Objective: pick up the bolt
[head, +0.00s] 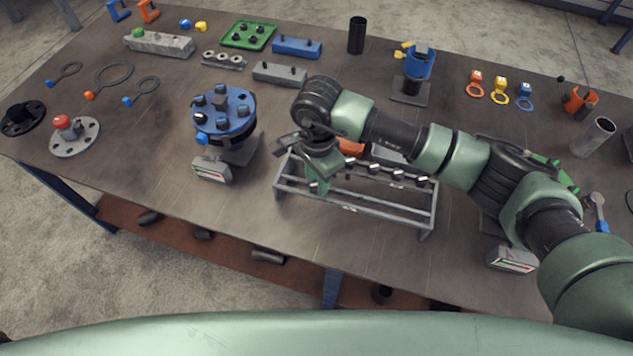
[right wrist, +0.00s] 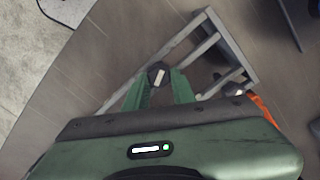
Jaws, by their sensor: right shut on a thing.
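My right gripper (head: 318,186) reaches down over the left end of a grey metal rack (head: 350,205). In the right wrist view its green fingers (right wrist: 160,88) are shut on a dark bolt (right wrist: 158,73) with a pale mark on its head. The fingers and wrist hide this bolt in the head view. More dark-headed bolts (head: 398,174) sit in a row along the rack, to the right of the gripper. Another bolt (right wrist: 238,90) shows in the right wrist view beside the rack bar. My left gripper is not in view.
A blue flange with black bolts (head: 223,112) stands left of the rack. An orange part (head: 351,147) lies behind the rack, partly hidden by my right arm. A blue holder (head: 418,65) stands farther back. The table's front strip left of the rack is mostly clear.

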